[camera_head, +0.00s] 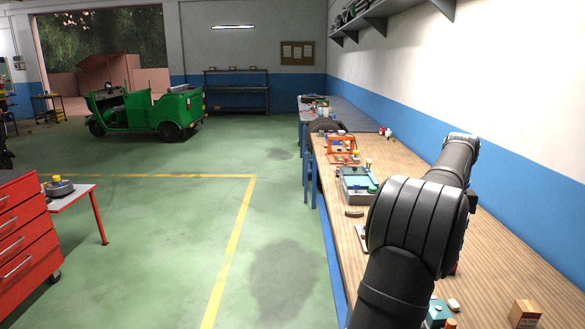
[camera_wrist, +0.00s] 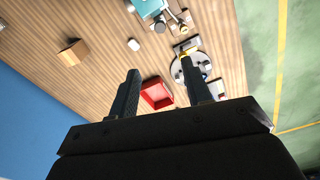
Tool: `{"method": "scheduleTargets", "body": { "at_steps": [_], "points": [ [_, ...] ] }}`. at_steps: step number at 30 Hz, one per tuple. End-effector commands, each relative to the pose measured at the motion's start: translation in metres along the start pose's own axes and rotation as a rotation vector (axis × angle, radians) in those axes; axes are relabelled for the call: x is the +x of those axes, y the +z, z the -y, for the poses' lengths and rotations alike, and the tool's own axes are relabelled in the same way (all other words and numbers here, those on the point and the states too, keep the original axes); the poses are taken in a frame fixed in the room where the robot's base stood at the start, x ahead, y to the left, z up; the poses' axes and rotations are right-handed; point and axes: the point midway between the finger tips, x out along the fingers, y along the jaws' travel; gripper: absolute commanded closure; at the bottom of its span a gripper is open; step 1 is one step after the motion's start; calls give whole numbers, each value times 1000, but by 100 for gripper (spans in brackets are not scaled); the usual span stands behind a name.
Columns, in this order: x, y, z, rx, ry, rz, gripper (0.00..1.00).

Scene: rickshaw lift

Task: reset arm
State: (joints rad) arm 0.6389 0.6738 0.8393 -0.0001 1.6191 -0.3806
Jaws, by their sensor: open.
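My gripper (camera_wrist: 160,88) shows in the wrist view with its two dark fingers spread apart. It is open, and nothing is between the fingertips. The fingers hang over the wooden workbench (camera_wrist: 105,25), and a small red tray (camera_wrist: 157,94) lies on the bench below, seen between them. In the head view my dark arm reaches out over the workbench (camera_head: 500,265); the gripper itself is hidden there.
A cardboard box (camera_wrist: 72,52) and a round grey device (camera_wrist: 190,68) sit on the bench. Farther along are an orange frame (camera_head: 343,148) and a grey-green case (camera_head: 357,186). The blue-and-white wall (camera_head: 500,130) borders the right side. Green floor lies left.

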Motion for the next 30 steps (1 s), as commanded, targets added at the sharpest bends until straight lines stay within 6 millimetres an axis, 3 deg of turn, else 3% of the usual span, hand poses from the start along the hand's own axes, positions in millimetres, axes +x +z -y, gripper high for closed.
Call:
{"method": "scheduleTargets", "body": {
  "at_steps": [1,3,25,30],
  "points": [
    [18,2,1,0,-5,13,55],
    [33,2,1,0,-5,12,55],
    [180,3,1,0,-5,12,55],
    [176,2,1,145,-3,9,55]
  ]
}}
